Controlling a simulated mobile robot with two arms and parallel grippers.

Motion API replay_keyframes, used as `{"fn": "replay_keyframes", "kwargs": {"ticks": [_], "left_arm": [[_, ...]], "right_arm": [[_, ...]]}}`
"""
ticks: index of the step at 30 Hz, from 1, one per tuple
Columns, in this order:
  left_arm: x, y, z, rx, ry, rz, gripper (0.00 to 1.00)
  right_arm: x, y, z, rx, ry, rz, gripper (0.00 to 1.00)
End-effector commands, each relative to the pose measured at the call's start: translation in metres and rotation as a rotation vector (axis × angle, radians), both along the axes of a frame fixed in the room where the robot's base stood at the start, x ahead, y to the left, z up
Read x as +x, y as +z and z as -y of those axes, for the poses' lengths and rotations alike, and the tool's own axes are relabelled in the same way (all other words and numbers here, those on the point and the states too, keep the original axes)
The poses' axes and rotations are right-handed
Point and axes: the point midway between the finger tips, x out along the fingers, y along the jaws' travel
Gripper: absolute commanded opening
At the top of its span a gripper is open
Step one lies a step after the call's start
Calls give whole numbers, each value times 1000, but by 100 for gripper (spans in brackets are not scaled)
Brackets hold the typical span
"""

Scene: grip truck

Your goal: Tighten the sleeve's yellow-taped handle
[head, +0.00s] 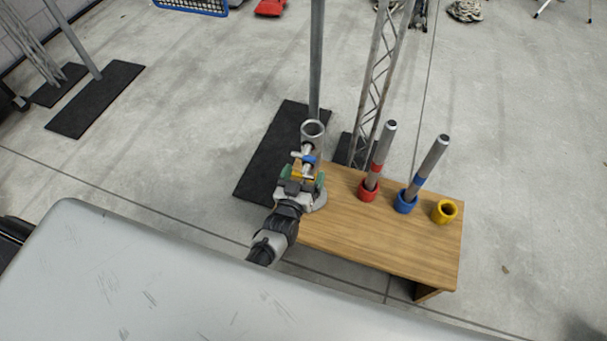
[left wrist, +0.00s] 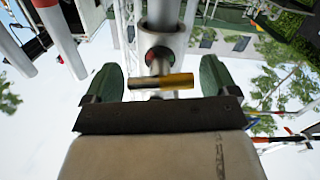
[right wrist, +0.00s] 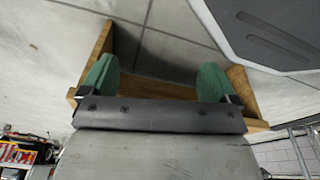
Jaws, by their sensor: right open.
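The metal sleeve (head: 313,130) stands at the left end of the wooden table, with an open ring on top. A handle with blue tape (head: 309,159) sits on it. The yellow-taped handle (left wrist: 178,81) crosses the sleeve (left wrist: 165,42) in the left wrist view, its yellow end to the right. My left gripper (head: 302,177) is at the sleeve. Its green fingers (left wrist: 159,80) are spread either side of the handle, with gaps on both sides. My right gripper (right wrist: 156,82) is open and empty, facing a wooden frame; it is not in the head view.
The wooden table (head: 340,228) holds a red cup (head: 368,192) and a blue cup (head: 405,204), each with a grey tube, and an empty yellow cup (head: 445,211). A pole (head: 317,60) and lattice truss (head: 376,80) rise behind. Open concrete floor lies to the right.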

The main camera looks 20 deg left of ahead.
Motion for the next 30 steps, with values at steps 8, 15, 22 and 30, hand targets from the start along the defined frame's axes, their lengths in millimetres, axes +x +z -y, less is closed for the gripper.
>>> {"fn": "replay_keyframes", "kwargs": {"ticks": [8, 15, 22, 30], "left_arm": [[0, 0, 0, -1, 0, 1, 89], [-29, 1, -1, -1, 0, -2, 89], [-76, 0, -3, 0, 0, -2, 89], [-106, 0, -4, 0, 0, 0, 89]], "right_arm": [[0, 0, 0, 0, 0, 0, 90], [-12, -11, 0, 1, 1, -13, 90], [-28, -24, 3, -1, 4, -23, 90], [-36, -31, 5, -2, 6, -26, 90]]}}
